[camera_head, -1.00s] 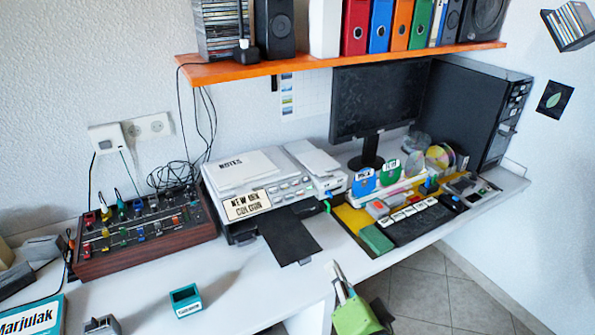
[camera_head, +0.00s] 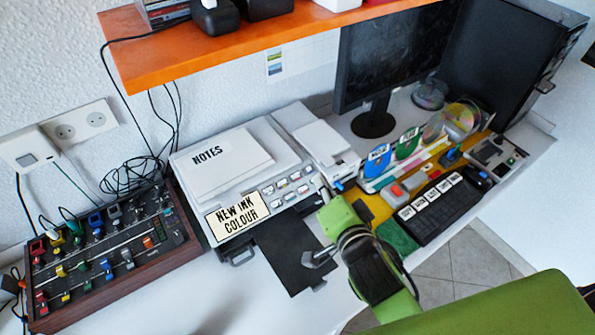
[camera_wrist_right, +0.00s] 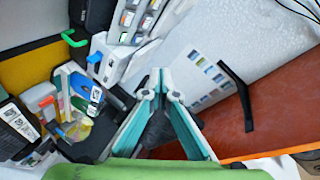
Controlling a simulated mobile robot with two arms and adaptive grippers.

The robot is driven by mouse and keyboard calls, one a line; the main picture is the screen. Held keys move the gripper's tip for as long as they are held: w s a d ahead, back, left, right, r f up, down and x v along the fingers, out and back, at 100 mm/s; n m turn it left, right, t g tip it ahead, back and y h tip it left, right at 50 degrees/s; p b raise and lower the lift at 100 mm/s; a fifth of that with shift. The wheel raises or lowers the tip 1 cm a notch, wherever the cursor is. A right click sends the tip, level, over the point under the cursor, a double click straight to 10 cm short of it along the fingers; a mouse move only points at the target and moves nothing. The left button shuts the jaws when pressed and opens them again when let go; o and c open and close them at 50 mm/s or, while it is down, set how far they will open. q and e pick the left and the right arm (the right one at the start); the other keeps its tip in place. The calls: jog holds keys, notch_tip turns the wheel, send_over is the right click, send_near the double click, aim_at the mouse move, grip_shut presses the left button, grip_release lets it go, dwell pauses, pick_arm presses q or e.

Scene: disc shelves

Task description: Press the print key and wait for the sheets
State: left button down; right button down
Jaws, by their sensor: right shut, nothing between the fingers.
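The white printer (camera_head: 185,165) stands on the desk, with a row of small keys (camera_head: 282,190) along its front panel; which one is the print key is too small to tell. The panel keys also show at the top of the right wrist view (camera_wrist_right: 128,18). The black output tray (camera_head: 285,250) juts out in front, and its visible surface is bare. My right gripper (camera_head: 319,182) is shut and empty, its tips close to the right end of the panel. In the right wrist view its teal-padded fingers (camera_wrist_right: 157,74) meet at the tips; contact cannot be told. My left gripper is out of view.
A slider console (camera_head: 105,255) stands on the left. An orange shelf (camera_head: 230,45) overhangs the back.

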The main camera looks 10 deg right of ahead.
aim_at(303, 189)
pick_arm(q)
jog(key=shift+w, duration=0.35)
pick_arm(e)
jog(key=shift+w, duration=0.35)
jog(key=shift+s, duration=0.1)
